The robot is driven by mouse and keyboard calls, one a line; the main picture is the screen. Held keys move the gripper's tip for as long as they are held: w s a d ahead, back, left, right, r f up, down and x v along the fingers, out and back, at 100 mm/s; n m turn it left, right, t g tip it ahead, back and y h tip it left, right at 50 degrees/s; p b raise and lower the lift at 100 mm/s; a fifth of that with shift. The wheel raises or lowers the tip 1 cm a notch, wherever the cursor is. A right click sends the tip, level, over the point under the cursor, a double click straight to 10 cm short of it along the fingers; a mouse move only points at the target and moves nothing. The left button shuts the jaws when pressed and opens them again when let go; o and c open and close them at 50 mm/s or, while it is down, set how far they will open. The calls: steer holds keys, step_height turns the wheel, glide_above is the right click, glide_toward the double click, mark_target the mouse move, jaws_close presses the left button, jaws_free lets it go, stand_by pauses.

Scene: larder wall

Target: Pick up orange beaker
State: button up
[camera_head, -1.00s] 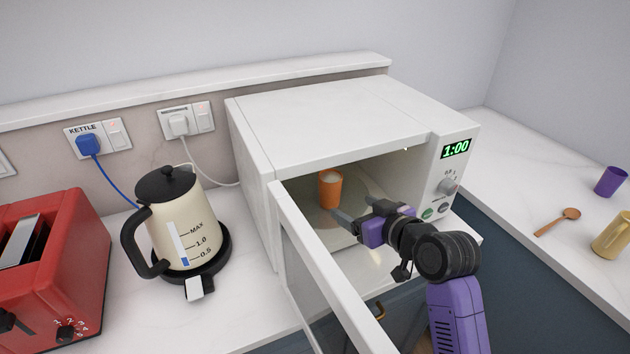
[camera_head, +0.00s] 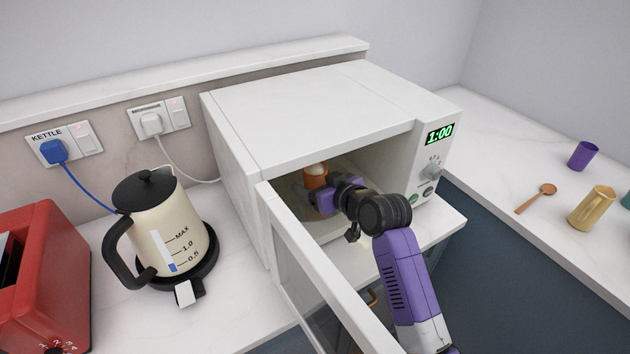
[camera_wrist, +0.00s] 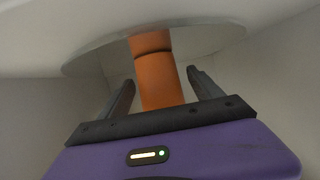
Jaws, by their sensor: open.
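The orange beaker (camera_head: 315,178) stands upright inside the open microwave (camera_head: 300,120), on its round turntable, with pale contents at its top. In the wrist view the beaker (camera_wrist: 158,80) shows between the two fingers of my gripper (camera_wrist: 160,90). The fingers are open, one on each side, with a gap visible on both sides. In the head view my gripper (camera_head: 312,192) is inside the microwave at the beaker, and it hides the beaker's lower part.
The microwave door (camera_head: 325,275) is open at the left of my arm. A cream kettle (camera_head: 165,225) and a red toaster (camera_head: 45,275) stand further left. On the right counter are a purple cup (camera_head: 582,155), a wooden spoon (camera_head: 537,198) and a yellow mug (camera_head: 592,208).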

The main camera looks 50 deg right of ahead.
jaws_close()
stand_by(0.3)
steer(key=shift+s+r, duration=0.1)
steer(key=shift+r, duration=0.15)
steer(key=shift+s+r+b, duration=0.1)
steer(key=shift+r+b, duration=0.05)
steer(key=shift+b, duration=0.15)
steer(key=shift+r, duration=3.15)
steer(key=shift+s+a+f+b, duration=0.1)
steer(key=shift+s+a+b, duration=0.15)
steer(key=shift+s, duration=0.3)
steer(key=s+a+p, duration=0.1)
steer(key=s+a, duration=0.1)
steer(key=s, duration=0.6)
steer(key=s+a+p, duration=0.2)
steer(key=s+a, duration=0.1)
steer(key=s, duration=0.6)
steer(key=shift+s, duration=0.2)
